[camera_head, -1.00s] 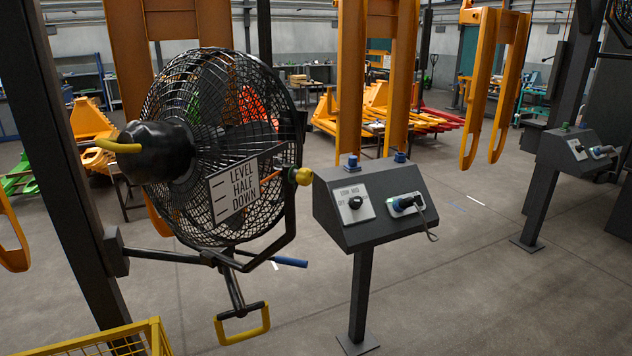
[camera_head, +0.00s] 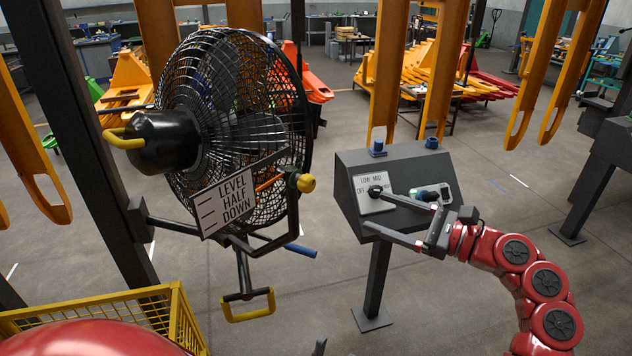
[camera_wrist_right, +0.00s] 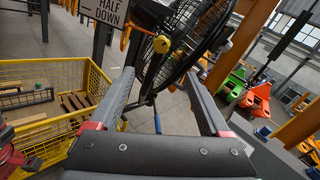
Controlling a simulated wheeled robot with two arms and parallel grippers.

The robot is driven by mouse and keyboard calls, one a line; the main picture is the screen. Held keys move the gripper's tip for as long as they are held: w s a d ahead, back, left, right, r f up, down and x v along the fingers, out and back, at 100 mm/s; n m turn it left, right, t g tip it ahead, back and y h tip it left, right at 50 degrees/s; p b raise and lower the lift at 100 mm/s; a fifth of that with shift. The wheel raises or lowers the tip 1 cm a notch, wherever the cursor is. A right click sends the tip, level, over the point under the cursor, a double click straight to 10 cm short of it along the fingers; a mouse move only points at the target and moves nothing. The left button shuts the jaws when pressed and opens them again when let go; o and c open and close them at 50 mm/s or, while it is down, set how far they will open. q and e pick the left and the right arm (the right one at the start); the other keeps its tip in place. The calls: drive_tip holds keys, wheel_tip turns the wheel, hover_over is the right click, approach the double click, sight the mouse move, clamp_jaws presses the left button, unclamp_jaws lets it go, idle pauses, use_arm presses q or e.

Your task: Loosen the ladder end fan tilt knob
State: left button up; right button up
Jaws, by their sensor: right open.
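The black caged fan (camera_head: 235,125) hangs on a bracket by a dark post. Its yellow tilt knob (camera_head: 306,183) is on the right side of the cage, beside a sign reading LEVEL, HALF, DOWN (camera_head: 236,196). My right gripper (camera_head: 376,210) is open and empty, to the right of the knob and slightly lower, apart from it, in front of the control box. In the right wrist view the knob (camera_wrist_right: 162,44) shows beyond the two open fingertips. At the bottom edge only a dark tip (camera_head: 320,346) shows, perhaps of my left gripper; its jaws are hidden.
A grey control box (camera_head: 350,205) on a post stands right of the fan, with a switch and plug, close behind my right fingers. A yellow handle (camera_head: 250,306) hangs below the fan. A yellow mesh crate (camera_head: 85,305) is at lower left. Floor between is clear.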

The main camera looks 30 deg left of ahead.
sight(312, 187)
drive_tip(key=a+p, duration=0.4)
drive_tip(key=a, duration=1.2)
drive_tip(key=shift+a+p, duration=0.2)
drive_tip(key=shift+p, duration=0.2)
clamp_jaws()
